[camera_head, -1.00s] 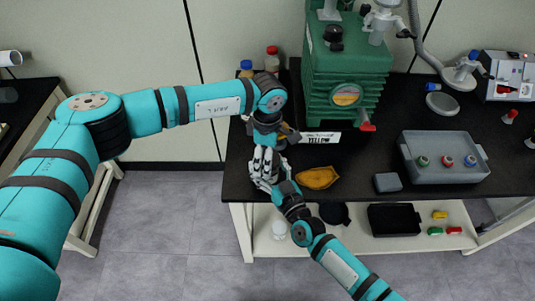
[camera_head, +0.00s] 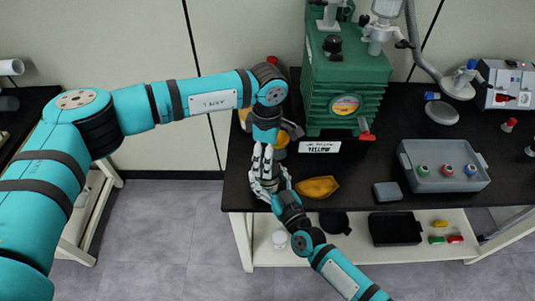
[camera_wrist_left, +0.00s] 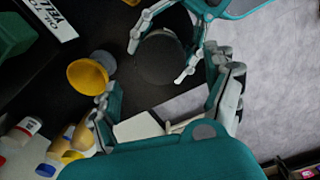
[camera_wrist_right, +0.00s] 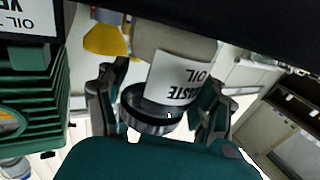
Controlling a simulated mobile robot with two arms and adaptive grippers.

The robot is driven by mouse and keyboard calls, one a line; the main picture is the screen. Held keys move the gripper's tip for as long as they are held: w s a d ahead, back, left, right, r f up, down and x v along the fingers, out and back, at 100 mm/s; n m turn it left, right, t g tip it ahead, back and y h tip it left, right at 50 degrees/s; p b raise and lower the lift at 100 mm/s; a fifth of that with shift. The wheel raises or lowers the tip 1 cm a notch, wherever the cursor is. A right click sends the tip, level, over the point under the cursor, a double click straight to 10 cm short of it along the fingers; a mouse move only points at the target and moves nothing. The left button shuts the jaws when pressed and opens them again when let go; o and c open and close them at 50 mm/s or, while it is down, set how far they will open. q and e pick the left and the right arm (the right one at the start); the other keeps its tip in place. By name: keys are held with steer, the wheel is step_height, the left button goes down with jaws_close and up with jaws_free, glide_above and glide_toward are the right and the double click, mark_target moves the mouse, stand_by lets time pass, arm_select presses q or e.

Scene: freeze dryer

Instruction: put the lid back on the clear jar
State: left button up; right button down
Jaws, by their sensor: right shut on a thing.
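The clear jar (camera_wrist_right: 185,55), pale with a "WASTE OIL" label, shows upside down in the right wrist view, near the bench's left end. A dark round lid (camera_wrist_right: 150,108) is at the jar's top; I cannot tell if it is fully seated. In the left wrist view the dark lid (camera_wrist_left: 160,57) shows from above. My right gripper (camera_wrist_right: 160,110) is shut on the lid, its fingers on either side. My left gripper (camera_wrist_left: 170,95) is open above the bench, fingers wide apart and empty, close to the right gripper. In the head view both hands (camera_head: 265,175) hide the jar.
A yellow cup-like piece (camera_wrist_left: 90,75) stands beside the jar. The green pump (camera_head: 347,80) and a sign (camera_head: 320,147) are to the right. An orange-yellow dish (camera_head: 317,187) lies close to my right wrist. A grey tray (camera_head: 410,172) is farther right. The bench's front edge is near.

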arm_select(q)
steer(key=n, duration=0.3)
steer(key=shift+s+d+r, duration=0.1)
steer(key=shift+d+r, duration=0.1)
steer(key=shift+r, duration=0.15)
steer(key=n, duration=0.2)
steer(key=r+n, duration=0.1)
steer(key=n, duration=0.1)
steer(key=shift+d+n, duration=0.1)
steer(key=shift+n, duration=0.3)
steer(key=n, duration=0.2)
steer(key=r+n, duration=0.1)
steer(key=n, duration=0.1)
steer(key=shift+n, duration=0.3)
steer(key=n, duration=0.4)
steer(key=shift+a+r, duration=0.3)
steer(key=shift+r, duration=0.1)
steer(key=shift+f, duration=4.05)
steer(key=shift+c, duration=0.2)
